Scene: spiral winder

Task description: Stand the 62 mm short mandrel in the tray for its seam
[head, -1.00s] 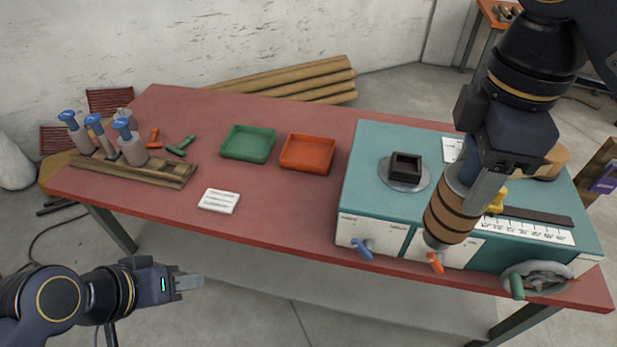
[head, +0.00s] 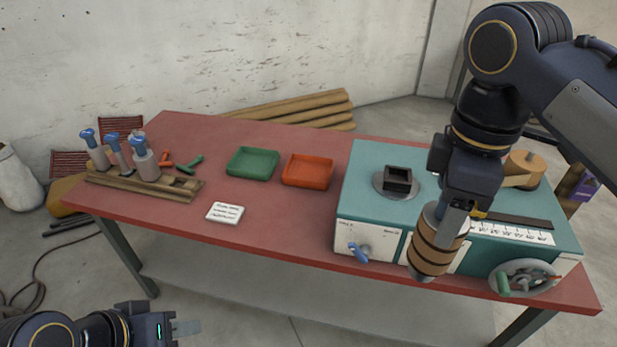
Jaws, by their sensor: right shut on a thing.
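My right gripper (head: 455,207) is shut on a mandrel (head: 437,245) wound in tan paper with dark slanting bands. It holds the mandrel tilted, in front of the winding machine's front face. The mandrel's size marking cannot be read. A green tray (head: 236,168) and an orange tray (head: 305,184) lie side by side on the red table and look empty. Both are left of the held mandrel. My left gripper (head: 187,328) is low at the front left, off the table, and empty; its finger gap is unclear.
The teal winding machine (head: 365,205) fills the table's right side, with a black square block (head: 398,178), blue lever (head: 358,250) and handwheel (head: 525,280). Blue-handled mandrels (head: 146,163) stand in a wooden rack (head: 185,192) at left. A white card (head: 225,213) lies before the trays.

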